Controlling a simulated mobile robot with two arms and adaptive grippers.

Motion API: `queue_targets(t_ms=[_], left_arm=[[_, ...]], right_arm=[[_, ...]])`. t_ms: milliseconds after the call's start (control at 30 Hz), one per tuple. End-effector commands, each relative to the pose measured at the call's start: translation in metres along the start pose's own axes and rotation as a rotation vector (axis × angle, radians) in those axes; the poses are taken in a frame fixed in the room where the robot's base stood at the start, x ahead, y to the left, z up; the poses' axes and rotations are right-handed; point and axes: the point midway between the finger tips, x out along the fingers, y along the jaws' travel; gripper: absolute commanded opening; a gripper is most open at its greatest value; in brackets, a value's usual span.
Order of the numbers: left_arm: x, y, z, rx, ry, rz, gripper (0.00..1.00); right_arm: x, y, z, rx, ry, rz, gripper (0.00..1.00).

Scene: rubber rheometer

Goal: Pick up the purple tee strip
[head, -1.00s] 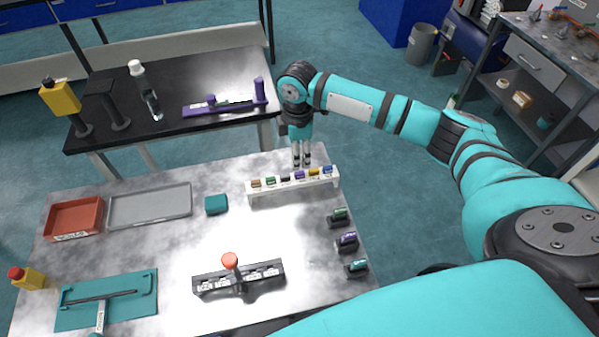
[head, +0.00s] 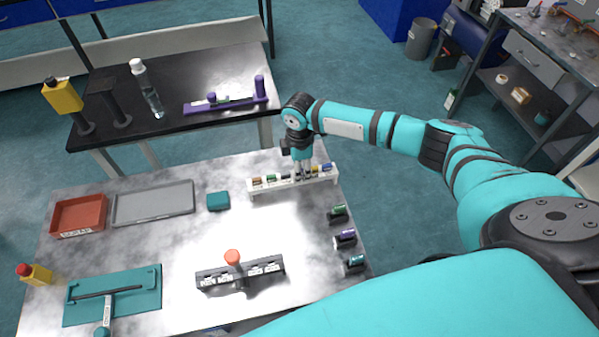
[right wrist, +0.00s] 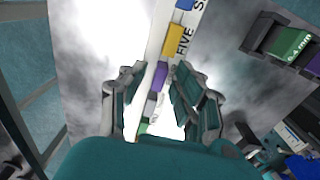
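A white rack (head: 262,191) near the table's far right edge holds a row of coloured strips. The purple strip (right wrist: 160,75) sits in the rack between the yellow strip (right wrist: 179,45) and a grey one (right wrist: 150,107); in the head view my gripper largely hides it. My right gripper (head: 303,176) points down over the rack. In the right wrist view its fingers (right wrist: 158,82) are apart, one on each side of the purple strip. I see a gap between fingers and strip, so it looks open and empty. My left gripper is not in view.
Three dark holders (head: 345,239) with coloured inserts stand along the table's right edge. A teal box (head: 218,201), a grey tray (head: 153,204) and a red tray (head: 78,216) lie left of the rack. A dark block with an orange knob (head: 232,257) stands in front.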

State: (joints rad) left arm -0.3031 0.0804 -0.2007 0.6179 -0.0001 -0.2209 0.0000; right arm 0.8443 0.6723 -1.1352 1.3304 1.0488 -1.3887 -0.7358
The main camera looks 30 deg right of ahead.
Motion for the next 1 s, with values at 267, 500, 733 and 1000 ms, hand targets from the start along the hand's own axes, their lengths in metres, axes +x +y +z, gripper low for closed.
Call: queue_targets(t_ms=[267, 500, 733, 1000], left_arm=[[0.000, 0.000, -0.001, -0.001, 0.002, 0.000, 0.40], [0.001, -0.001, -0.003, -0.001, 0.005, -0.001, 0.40], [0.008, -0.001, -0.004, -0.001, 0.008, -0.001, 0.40], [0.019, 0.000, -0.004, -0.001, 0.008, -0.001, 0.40]], right_arm=[[-0.001, 0.000, 0.000, 0.001, 0.000, 0.000, 0.00], [-0.002, 0.000, 0.000, 0.000, 0.000, 0.001, 0.00], [-0.032, 0.002, 0.000, 0.000, 0.003, 0.006, 0.00], [-0.083, 0.001, 0.000, 0.000, 0.001, 0.003, 0.00]])
